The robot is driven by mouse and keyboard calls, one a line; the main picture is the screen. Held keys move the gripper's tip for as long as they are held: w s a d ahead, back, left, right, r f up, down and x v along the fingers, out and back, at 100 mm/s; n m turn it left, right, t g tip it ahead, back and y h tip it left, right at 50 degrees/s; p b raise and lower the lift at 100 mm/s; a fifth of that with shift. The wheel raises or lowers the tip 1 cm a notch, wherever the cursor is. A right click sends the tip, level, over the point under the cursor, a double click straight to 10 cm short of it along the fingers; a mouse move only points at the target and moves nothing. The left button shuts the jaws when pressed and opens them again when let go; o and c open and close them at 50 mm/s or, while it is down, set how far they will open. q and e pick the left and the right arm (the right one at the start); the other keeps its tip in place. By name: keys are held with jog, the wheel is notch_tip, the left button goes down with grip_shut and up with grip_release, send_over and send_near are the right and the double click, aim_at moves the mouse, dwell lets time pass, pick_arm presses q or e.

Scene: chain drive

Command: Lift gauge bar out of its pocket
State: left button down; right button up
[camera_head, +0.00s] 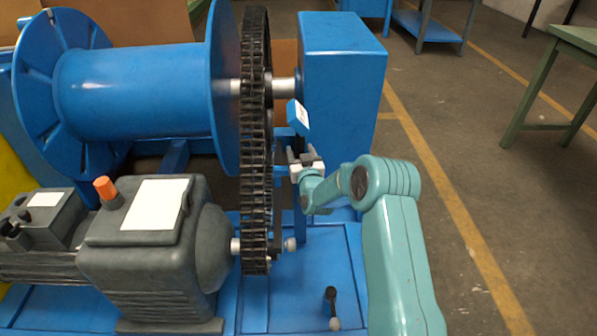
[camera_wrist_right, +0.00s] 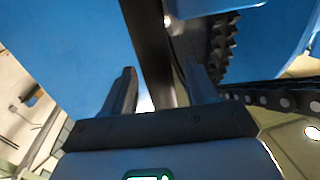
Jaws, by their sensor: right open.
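My right gripper (camera_head: 304,160) is beside the large chain wheel, in front of the tall blue housing. Its two dark fingers are apart in the right wrist view (camera_wrist_right: 160,88). A long dark bar (camera_wrist_right: 148,45) runs down between or just beyond the fingers there; I cannot tell whether it is the gauge bar or part of the frame, or whether the fingers touch it. No pocket can be made out clearly. My left gripper is not in view.
The black chain (camera_head: 256,150) runs close to the left of the gripper. The blue housing (camera_head: 342,85) stands behind. A dark grey motor (camera_head: 150,250) and a black lever (camera_head: 331,300) are on the blue base.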

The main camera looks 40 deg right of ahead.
grip_shut()
dwell(1.3)
jog(key=shift+r, duration=0.25)
